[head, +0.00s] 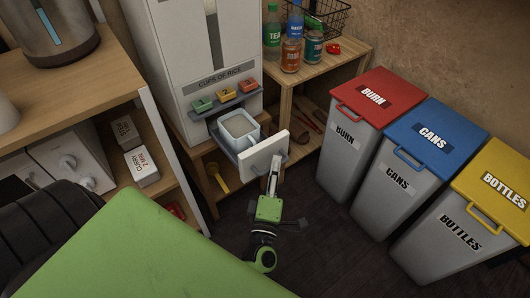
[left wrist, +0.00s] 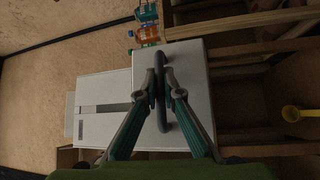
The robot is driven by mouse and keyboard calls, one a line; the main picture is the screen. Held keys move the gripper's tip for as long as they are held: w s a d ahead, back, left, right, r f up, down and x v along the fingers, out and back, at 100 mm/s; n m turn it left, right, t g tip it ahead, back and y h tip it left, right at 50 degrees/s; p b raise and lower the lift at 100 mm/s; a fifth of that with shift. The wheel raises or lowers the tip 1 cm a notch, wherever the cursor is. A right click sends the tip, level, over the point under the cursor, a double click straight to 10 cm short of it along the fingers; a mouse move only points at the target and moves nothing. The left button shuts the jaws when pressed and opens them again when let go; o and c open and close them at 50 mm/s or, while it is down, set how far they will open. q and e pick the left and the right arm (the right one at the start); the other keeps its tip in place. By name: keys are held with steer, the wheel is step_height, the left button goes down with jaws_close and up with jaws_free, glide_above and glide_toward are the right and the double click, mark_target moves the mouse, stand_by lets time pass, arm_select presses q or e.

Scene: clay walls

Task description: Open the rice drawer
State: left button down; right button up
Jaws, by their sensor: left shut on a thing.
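The rice drawer shows in the head view pulled out of the white rice dispenser (head: 172,50), with its white front panel (head: 258,158) standing clear of the dispenser. A pale square container (head: 238,130) sits in the drawer behind the panel. My left gripper (head: 276,166) is at the outer face of the panel. In the left wrist view the gripper (left wrist: 159,88) is shut on the dark curved drawer handle (left wrist: 163,128), in front of the white panel (left wrist: 190,60). My right gripper is not in view.
Green, yellow and red buttons (head: 226,93) sit above the drawer. A shelf (head: 325,60) with bottles and cans stands right of the dispenser. Red, blue and yellow-lidded bins (head: 395,150) stand farther right. A yellow scoop (head: 217,176) is below the drawer. Dark floor is clear around my arm.

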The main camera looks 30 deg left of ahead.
arm_select(q)
steer(key=shift+s+d, duration=0.3)
steer(key=shift+d, duration=0.35)
steer(key=shift+s+d, duration=0.25)
steer(key=shift+d, duration=0.4)
steer(key=shift+s+d, duration=0.3)
steer(key=shift+d, duration=0.35)
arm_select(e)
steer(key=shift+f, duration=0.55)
arm_select(q)
steer(key=c, duration=2.2)
jaws_free()
steer(key=shift+o, duration=0.2)
steer(key=v, duration=1.2)
